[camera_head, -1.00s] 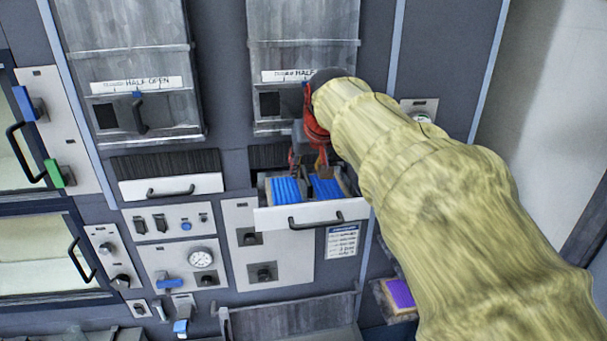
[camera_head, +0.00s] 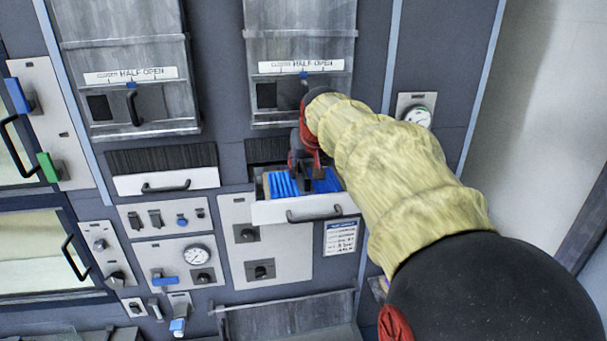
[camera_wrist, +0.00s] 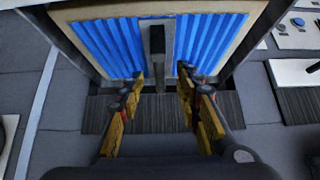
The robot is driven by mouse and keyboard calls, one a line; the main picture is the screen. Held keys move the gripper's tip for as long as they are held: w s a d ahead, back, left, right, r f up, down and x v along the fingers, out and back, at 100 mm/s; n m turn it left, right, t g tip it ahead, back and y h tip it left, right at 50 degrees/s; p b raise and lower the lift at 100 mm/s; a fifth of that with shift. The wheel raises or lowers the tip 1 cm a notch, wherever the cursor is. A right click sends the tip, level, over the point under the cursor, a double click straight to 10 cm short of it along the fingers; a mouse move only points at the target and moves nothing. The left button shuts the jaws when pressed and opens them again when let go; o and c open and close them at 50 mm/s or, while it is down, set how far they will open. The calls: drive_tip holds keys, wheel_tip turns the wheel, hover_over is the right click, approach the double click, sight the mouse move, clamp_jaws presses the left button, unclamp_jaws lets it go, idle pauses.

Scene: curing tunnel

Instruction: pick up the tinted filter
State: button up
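A drawer (camera_head: 300,209) stands pulled out of the cabinet, with blue ribbed inserts (camera_wrist: 108,45) on both sides of a middle gap. A narrow dark grey upright piece (camera_wrist: 157,45) stands in that gap in the wrist view. It may be the tinted filter edge-on, but I cannot tell its tint. My gripper (camera_head: 303,178) reaches down into the drawer. In the wrist view my gripper (camera_wrist: 160,80) is open, its yellow-edged fingers on either side of the dark piece, with visible space between. The head view hides most of the piece behind my gripper.
A half-open shutter (camera_head: 300,50) hangs above the drawer. A shut drawer (camera_head: 167,180) sits to the left. Below are a panel with knobs (camera_head: 265,250) and a gauge (camera_head: 197,254). Another gauge (camera_head: 418,117) is right of my arm.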

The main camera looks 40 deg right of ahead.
sight(304, 170)
drive_tip(key=shift+w+d+f, duration=0.1)
drive_tip(key=shift+w+f, duration=0.05)
drive_tip(key=shift+f, duration=0.05)
clamp_jaws()
idle(1.2)
idle(0.8)
drive_tip(key=shift+r+p, duration=1.4)
drive_tip(key=shift+r, duration=1.15)
drive_tip(key=shift+r+p, duration=0.8)
drive_tip(key=shift+r, duration=0.45)
